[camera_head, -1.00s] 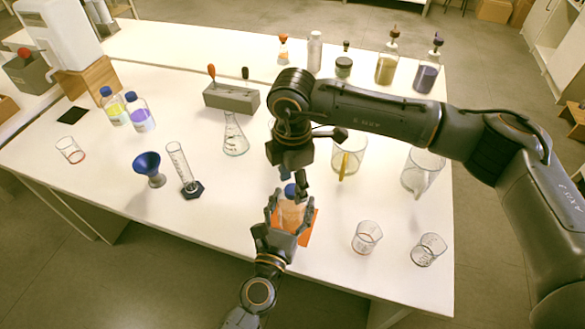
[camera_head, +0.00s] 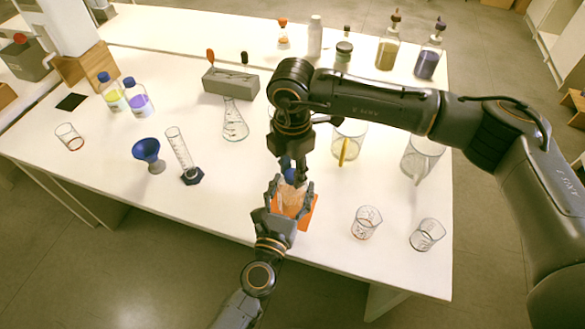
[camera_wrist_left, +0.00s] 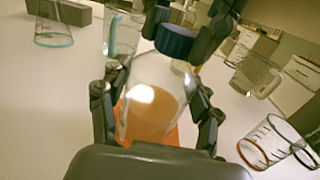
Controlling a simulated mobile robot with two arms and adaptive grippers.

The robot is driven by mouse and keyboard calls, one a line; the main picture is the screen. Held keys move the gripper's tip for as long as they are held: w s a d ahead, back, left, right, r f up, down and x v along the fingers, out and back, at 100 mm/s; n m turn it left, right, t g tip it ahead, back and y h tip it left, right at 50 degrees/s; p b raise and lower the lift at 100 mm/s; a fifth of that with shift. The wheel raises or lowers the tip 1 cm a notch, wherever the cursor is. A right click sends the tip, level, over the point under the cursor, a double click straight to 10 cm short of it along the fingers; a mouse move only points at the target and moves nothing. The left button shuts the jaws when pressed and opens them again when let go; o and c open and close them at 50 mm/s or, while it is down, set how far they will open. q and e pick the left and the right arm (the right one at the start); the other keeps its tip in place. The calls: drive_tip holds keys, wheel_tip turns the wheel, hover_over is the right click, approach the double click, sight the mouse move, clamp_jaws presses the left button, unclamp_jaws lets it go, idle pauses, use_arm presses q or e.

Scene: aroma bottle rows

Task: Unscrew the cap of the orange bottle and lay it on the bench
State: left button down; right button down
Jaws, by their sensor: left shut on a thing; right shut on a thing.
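The orange bottle (camera_head: 291,199) is clear with orange liquid inside. It stands over an orange mat (camera_head: 308,216) near the bench's front edge. My left gripper (camera_head: 290,194) is shut around its body from the front; the left wrist view shows a finger on each side of the bottle (camera_wrist_left: 150,108). My right gripper (camera_head: 293,170) comes down from above and is shut on the blue cap (camera_head: 291,176). In the left wrist view the cap (camera_wrist_left: 174,41) is at the bottle's mouth between the right fingers. I cannot tell how loose it is.
Two beakers (camera_head: 366,223) (camera_head: 427,235) stand right of the bottle, and larger vessels (camera_head: 348,142) (camera_head: 421,157) behind them. A flask (camera_head: 234,122), a cylinder (camera_head: 182,154) and a blue funnel (camera_head: 147,153) stand to the left. The white bench (camera_head: 225,200) is bare left of the bottle.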

drive_tip(key=n, duration=2)
drive_tip(key=shift+r, duration=0.1)
drive_tip(key=n, duration=0.4)
drive_tip(key=shift+n, duration=0.3)
drive_tip(key=n, duration=0.3)
drive_tip(key=shift+n, duration=0.4)
drive_tip(key=n, duration=2.3)
drive_tip(key=shift+r, duration=0.25)
